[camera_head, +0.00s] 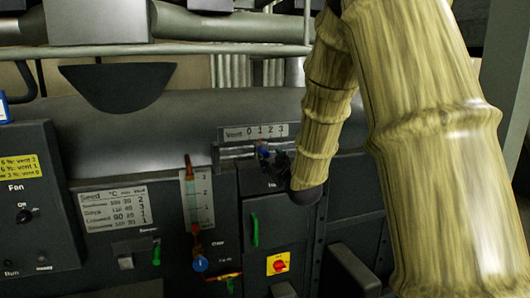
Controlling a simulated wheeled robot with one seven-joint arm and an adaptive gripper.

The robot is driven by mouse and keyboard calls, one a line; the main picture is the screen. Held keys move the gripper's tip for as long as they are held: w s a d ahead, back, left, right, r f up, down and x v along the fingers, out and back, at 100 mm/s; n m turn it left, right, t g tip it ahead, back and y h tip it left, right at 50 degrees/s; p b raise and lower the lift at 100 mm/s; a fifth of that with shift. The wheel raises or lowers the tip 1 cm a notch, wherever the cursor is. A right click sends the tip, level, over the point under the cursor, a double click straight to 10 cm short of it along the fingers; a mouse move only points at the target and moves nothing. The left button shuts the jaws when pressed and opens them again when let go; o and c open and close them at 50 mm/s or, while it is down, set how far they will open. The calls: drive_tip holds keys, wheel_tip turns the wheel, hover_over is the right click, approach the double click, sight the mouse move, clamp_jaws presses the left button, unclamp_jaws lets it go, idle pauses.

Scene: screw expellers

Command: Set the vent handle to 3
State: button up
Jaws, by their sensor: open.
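The vent scale (253,132) is a pale plate marked "Vent 0 1 2 3" on the front of the dark machine. A slotted rail (232,151) runs below it. A small blue and red piece (263,150), which looks like the vent handle, shows under the scale between the 1 and the 2. My gripper (272,160) is dark and small in view, at the rail close beside this piece. It is open. The arm hides part of the gripper and the right end of the rail. I cannot tell whether the fingers touch the handle.
A glass gauge (197,203) with a blue knob (200,264) stands left of the vent. A seed table (115,207) and fan panel (30,205) are further left. A dark door with a green handle (255,229) and a red-yellow switch (278,263) sit below.

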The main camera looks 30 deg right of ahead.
sight(267, 155)
drive_tip(key=shift+p+x, duration=1.1)
drive_tip(key=shift+x, duration=2.45)
clamp_jaws()
